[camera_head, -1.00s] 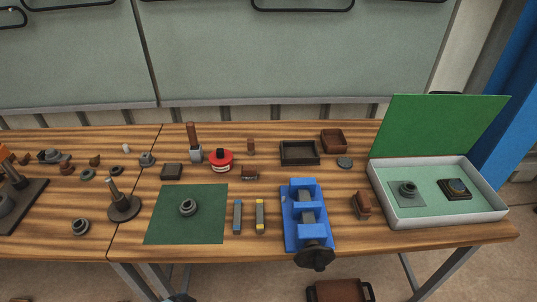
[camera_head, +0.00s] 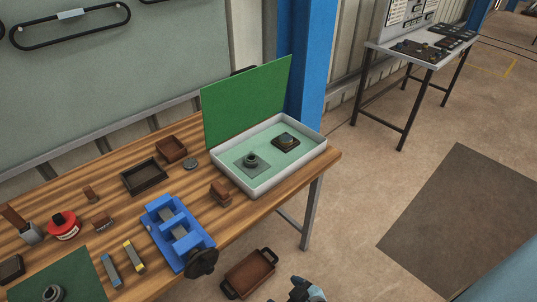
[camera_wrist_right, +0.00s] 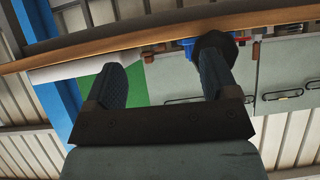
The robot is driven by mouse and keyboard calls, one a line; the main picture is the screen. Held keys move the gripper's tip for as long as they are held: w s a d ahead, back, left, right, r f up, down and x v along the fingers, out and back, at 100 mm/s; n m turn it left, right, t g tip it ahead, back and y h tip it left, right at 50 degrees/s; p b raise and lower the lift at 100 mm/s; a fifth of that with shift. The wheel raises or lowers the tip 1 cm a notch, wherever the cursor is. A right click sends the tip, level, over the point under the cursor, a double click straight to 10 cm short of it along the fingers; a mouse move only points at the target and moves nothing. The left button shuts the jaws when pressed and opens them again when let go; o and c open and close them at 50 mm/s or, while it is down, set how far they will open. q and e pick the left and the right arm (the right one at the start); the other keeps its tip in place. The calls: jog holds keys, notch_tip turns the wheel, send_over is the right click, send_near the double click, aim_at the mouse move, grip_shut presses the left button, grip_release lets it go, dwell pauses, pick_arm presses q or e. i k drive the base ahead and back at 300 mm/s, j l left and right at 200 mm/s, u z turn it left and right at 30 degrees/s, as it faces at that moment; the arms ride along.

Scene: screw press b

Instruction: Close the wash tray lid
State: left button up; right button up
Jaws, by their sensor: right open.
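The wash tray (camera_head: 240,187) is a white, shallow box with a pale green floor at the right end of the workbench. Its green lid (camera_head: 247,103) stands up, open, along the back edge. A grey ring on a square plate (camera_head: 251,160) and a dark block with a round top (camera_head: 286,142) lie inside. My right gripper (camera_head: 307,291) shows at the bottom edge of the head view, below and in front of the bench, apart from the tray. In the right wrist view, its two fingers (camera_wrist_right: 160,78) are spread and empty, with part of the green lid (camera_wrist_right: 136,84) beyond. My left gripper is not in view.
A blue press (camera_head: 163,222) with a dark handwheel (camera_head: 202,262) stands left of the tray. A brown block (camera_head: 221,193) sits close to the tray's front left. A brown crate (camera_head: 249,274) is on the floor below.

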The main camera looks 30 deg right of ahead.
aim_at(251, 95)
jog(key=l+u, duration=0.5)
jog(key=u, duration=0.2)
jog(key=l+u, duration=0.35)
jog(key=k+l+u, duration=0.1)
jog(key=l, duration=0.2)
jog(key=k+l+u, duration=0.1)
jog(key=l, duration=0.25)
jog(key=k+l+u, duration=0.1)
jog(key=l, duration=0.2)
jog(key=k, duration=0.05)
